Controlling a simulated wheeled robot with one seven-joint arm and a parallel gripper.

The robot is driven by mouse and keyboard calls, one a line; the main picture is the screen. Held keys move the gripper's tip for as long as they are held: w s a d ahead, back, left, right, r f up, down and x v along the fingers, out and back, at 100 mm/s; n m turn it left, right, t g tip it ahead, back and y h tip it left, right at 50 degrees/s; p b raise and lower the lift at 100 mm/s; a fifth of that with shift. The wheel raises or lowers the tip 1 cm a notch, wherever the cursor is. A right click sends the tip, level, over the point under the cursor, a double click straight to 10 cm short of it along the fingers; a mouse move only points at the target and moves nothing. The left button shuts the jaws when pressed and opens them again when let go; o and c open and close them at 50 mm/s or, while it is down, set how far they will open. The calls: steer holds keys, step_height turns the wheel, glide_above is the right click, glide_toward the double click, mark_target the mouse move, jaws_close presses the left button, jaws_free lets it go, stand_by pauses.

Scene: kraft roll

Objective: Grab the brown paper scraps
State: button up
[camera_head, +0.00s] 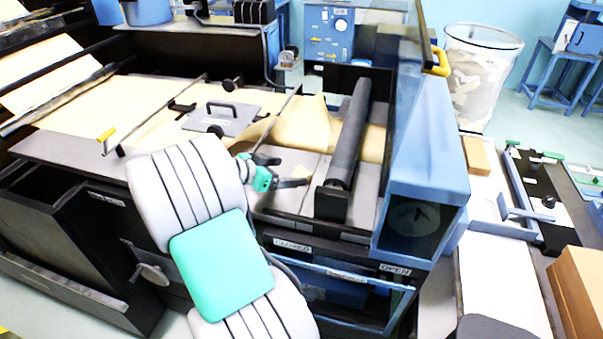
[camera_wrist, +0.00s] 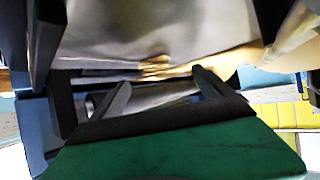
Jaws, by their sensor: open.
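Small brown paper scraps (camera_wrist: 155,67) lie on a shiny grey metal surface in the wrist view, just beyond my fingertips. In the head view, a small tan patch that may be these scraps (camera_head: 301,171) shows at the tip of my gripper (camera_head: 290,181). My gripper also shows in the wrist view (camera_wrist: 163,82), with its two dark fingers spread apart and nothing held between them. The scraps' far side and exact number cannot be made out.
A dark roller (camera_head: 350,135) stands close to the right of my gripper. Kraft paper (camera_head: 302,127) bulges behind it. A grey plate with a handle (camera_head: 220,119) lies to the left. A blue machine housing (camera_head: 425,140) rises at right. A mesh bin (camera_head: 480,80) holds pale paper.

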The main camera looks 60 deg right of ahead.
mark_target(298, 173)
steer(key=p+x, duration=0.1)
steer(key=x, duration=0.3)
steer(key=shift+s+d+f+p, duration=0.15)
steer(key=shift+s+f+p, duration=0.15)
steer(key=shift+s+p, duration=0.1)
steer(key=c, duration=1.4)
